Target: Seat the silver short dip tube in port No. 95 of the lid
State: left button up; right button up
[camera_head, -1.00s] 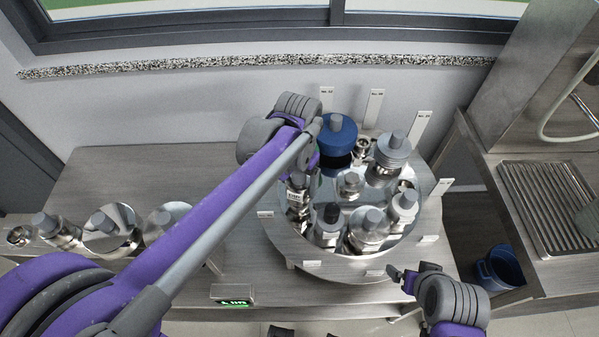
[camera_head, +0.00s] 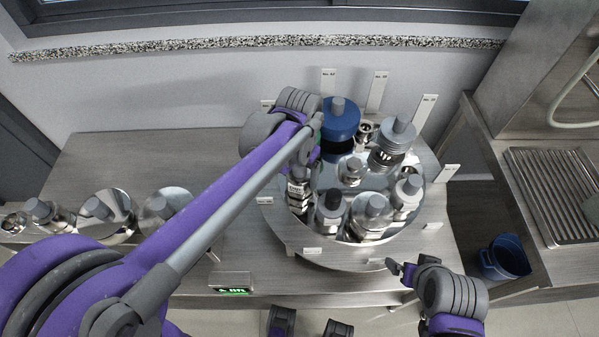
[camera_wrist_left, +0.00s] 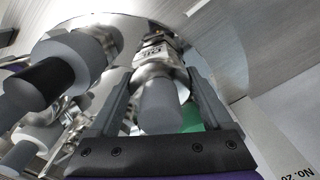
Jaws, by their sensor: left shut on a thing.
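The round silver lid (camera_head: 328,180) sits on a drum-like vessel in the head view, crowded with capped fittings. My left gripper (camera_head: 302,172) is over its left side, shut on a silver fitting (camera_head: 298,192) with a grey cylindrical top. In the left wrist view the fitting (camera_wrist_left: 160,102) stands between the two fingers of my left gripper (camera_wrist_left: 165,105), with its lower end at the lid. Whether it is in a port is hidden. I cannot read which label is No. 95. My right gripper (camera_head: 402,270) is in front of the vessel, apart from it; its jaw opening is unclear.
A blue fitting (camera_head: 341,119) and a ribbed grey-capped one (camera_head: 394,146) stand at the lid's back. Several silver parts (camera_head: 105,210) lie at the table's left. White label plates (camera_head: 376,92) surround the vessel. A display (camera_head: 231,284) is in front; a blue bucket (camera_head: 505,258) is at right.

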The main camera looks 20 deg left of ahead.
pick_arm(q)
jog(key=shift+f, duration=0.3)
pick_arm(e)
jog(key=shift+s+f, duration=0.1)
jog(key=shift+f, duration=0.1)
pick_arm(q)
jog(key=o, duration=1.4)
jog(key=shift+c, duration=0.2)
jog(key=shift+s, duration=0.1)
